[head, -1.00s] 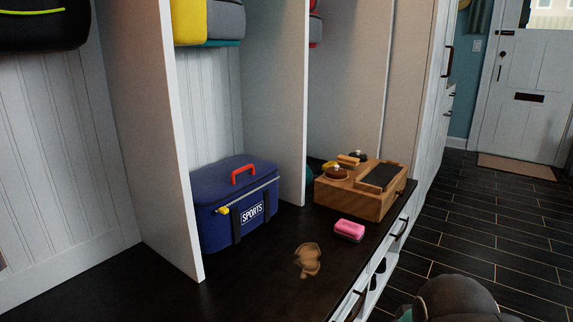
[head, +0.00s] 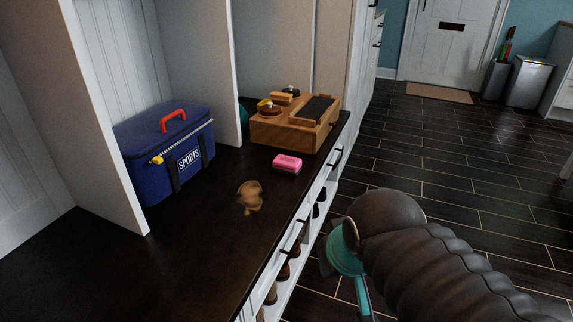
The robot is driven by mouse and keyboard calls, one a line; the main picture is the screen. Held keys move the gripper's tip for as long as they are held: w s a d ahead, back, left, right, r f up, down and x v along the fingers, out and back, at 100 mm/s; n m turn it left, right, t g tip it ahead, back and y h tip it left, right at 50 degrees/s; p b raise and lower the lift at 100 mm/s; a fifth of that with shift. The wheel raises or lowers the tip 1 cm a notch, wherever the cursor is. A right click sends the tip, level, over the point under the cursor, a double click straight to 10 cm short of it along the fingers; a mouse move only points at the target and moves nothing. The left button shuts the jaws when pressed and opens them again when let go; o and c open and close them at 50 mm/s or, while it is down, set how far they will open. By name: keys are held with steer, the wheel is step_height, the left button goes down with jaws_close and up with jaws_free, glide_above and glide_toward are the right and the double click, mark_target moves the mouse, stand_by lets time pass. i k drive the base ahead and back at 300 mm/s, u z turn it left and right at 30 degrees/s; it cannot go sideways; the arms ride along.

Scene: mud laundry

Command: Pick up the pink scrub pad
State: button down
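The pink scrub pad (head: 287,164) lies flat on the dark bench top, close to its front edge. It is a small pink block with a darker pink lower layer, and nothing covers it. My gripper is not in the head view. Only part of my arm shows at the lower right, dark and ribbed with a teal part, over the floor and apart from the pad.
A wooden box (head: 286,133) with brushes and a dark top panel stands just behind the pad. A brown, flat-looking patch or object (head: 250,196) lies to its front left. A blue SPORTS bag (head: 140,150) and white dividers stand left. Dark floor (head: 450,160) is open at right.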

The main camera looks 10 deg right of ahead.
mark_target(292, 166)
steer(key=k, duration=0.45)
steer(key=z, duration=0.7)
steer(key=i, duration=1.35)
steer(key=u, duration=0.6)
